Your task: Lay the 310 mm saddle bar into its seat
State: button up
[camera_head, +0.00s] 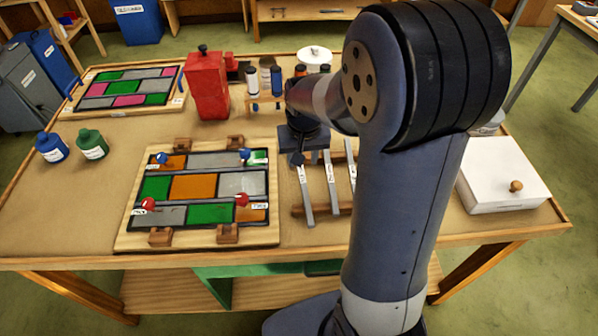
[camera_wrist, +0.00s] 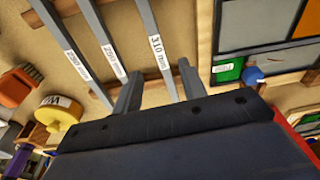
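The 310 mm saddle bar (camera_wrist: 150,22) is a grey bar with a white label, nearest the panel of three on a wooden rack. In the head view it is the leftmost bar (camera_head: 308,204). My gripper (camera_wrist: 160,72) is open, with one finger on each side of this bar. I cannot tell how far above it the fingers are. In the head view my gripper (camera_head: 304,157) is over the rack's far end. The leaded panel (camera_head: 194,187) lies left of the rack, with wooden blocks (camera_head: 228,234) at its near and far edges. Its small tags are unreadable here.
Two other labelled bars (camera_wrist: 109,42) lie beside the 310 mm bar. Red and blue knobs (camera_head: 241,200) stand on the panel. A red container (camera_head: 207,88) and several small bottles stand behind. A white box (camera_head: 500,178) is at the right. The table's front left is clear.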

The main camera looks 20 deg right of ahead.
aim_at(302, 174)
jog(key=shift+w+d+f+p, duration=0.1)
jog(key=shift+w+f+p, duration=0.1)
jog(key=shift+f, duration=0.95)
jog(key=shift+w+a+f+p, duration=0.15)
jog(key=shift+w+f, duration=0.1)
jog(key=shift+f, duration=0.85)
jog(key=shift+w+d+f+p, duration=0.15)
jog(key=shift+w+f+p, duration=0.05)
jog(key=shift+f, duration=0.95)
jog(key=shift+c, duration=0.3)
grip_shut()
jog(key=shift+r, duration=0.1)
